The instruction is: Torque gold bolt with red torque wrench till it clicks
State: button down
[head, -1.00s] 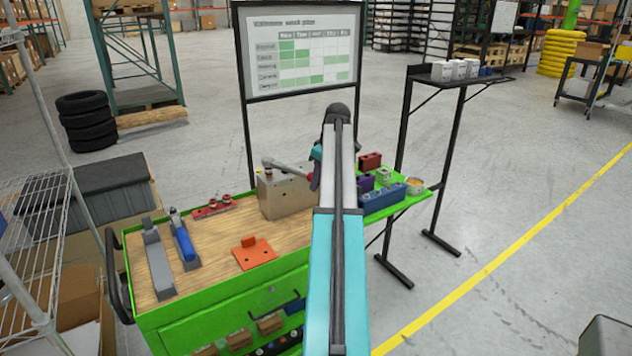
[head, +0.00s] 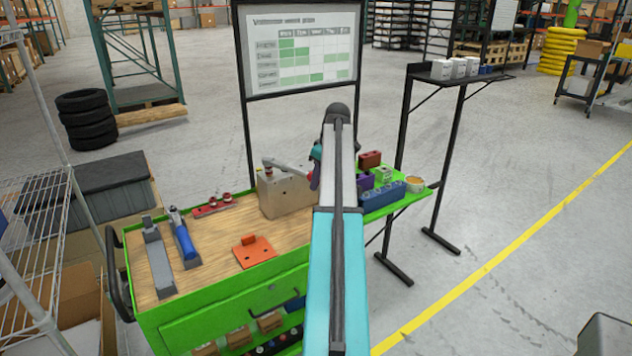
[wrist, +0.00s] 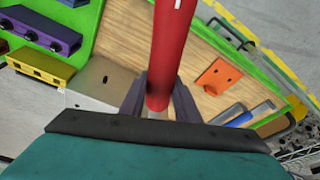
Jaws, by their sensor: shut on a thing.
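The red torque wrench (wrist: 171,45) runs up through the middle of the wrist view. My gripper (wrist: 160,100) is shut around its red handle. In the head view, the silver shaft of the wrench (head: 288,166) reaches left over the top of the tan fixture block (head: 287,197). The block also shows in the wrist view (wrist: 97,83), left of my gripper. The wrench's head end is above the block's left part. The gold bolt cannot be made out in either view. In the head view my arm hides most of my gripper.
The block stands on the wooden top of a green cart (head: 220,305). An orange plate (head: 255,253), a blue-handled tool (head: 183,238) and a grey bar (head: 158,262) lie to its left. Purple (head: 365,183) and blue (head: 383,195) holders stand right. A whiteboard (head: 300,45) stands behind.

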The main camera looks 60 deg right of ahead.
jog(key=shift+a+m+p, duration=0.45)
jog(key=shift+a+m, duration=0.25)
jog(key=shift+a, duration=0.85)
dwell(0.6)
jog(key=shift+w+a+m+h+p, duration=0.2)
jog(key=shift+a+m, duration=0.1)
jog(key=shift+a, duration=0.25)
jog(key=shift+w+a+m+h+p, duration=0.15)
jog(key=shift+a+m, duration=0.15)
jog(key=shift+a, duration=0.25)
dwell(1.1)
jog(key=shift+r+p, duration=0.8)
jog(key=shift+r, duration=0.35)
dwell(1.3)
